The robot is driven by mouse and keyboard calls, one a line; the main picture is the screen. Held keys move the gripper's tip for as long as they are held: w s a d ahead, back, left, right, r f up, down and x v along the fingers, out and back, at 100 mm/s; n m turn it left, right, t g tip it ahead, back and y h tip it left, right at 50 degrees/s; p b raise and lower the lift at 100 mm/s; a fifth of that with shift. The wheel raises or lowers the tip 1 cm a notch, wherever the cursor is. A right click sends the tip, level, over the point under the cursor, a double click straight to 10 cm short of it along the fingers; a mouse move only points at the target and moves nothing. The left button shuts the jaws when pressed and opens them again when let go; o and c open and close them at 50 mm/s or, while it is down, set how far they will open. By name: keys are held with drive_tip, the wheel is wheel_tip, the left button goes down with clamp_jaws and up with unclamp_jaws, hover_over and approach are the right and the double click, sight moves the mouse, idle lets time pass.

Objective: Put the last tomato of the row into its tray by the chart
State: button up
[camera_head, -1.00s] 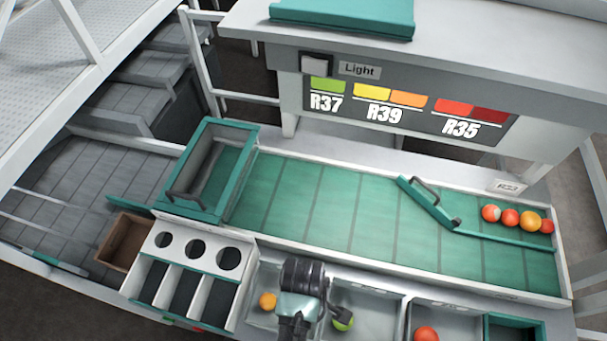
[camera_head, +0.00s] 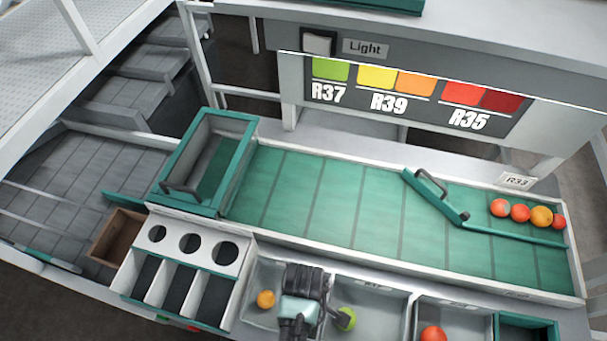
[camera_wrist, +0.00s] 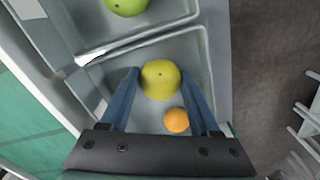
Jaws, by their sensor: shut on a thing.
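My gripper (camera_wrist: 160,86) is shut on a yellow tomato (camera_wrist: 159,76), held between its two blue fingers in the wrist view. It is over the tray (camera_wrist: 204,62) that holds an orange tomato (camera_wrist: 176,120); I cannot tell whether the yellow one touches the tray floor. The chart (camera_head: 411,96) shows green R37, yellow-orange R39 and red R35.
A red tomato (camera_head: 433,335) lies in a tray farther right. Several red and orange tomatoes (camera_head: 520,212) sit behind a guide bar (camera_head: 436,195) on the green belt (camera_head: 330,205). A box with three round holes (camera_head: 190,243) and a brown box (camera_head: 119,236) stand at left.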

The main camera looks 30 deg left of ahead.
drive_tip(key=shift+f+b, duration=0.35)
drive_tip(key=shift+f, duration=0.25)
idle(0.5)
drive_tip(key=o, duration=1)
drive_tip(key=c, duration=0.3)
drive_tip(key=shift+c, duration=0.2)
wheel_tip(320, 180, up, 7)
drive_tip(key=p, duration=0.7)
drive_tip(key=shift+p, duration=0.3)
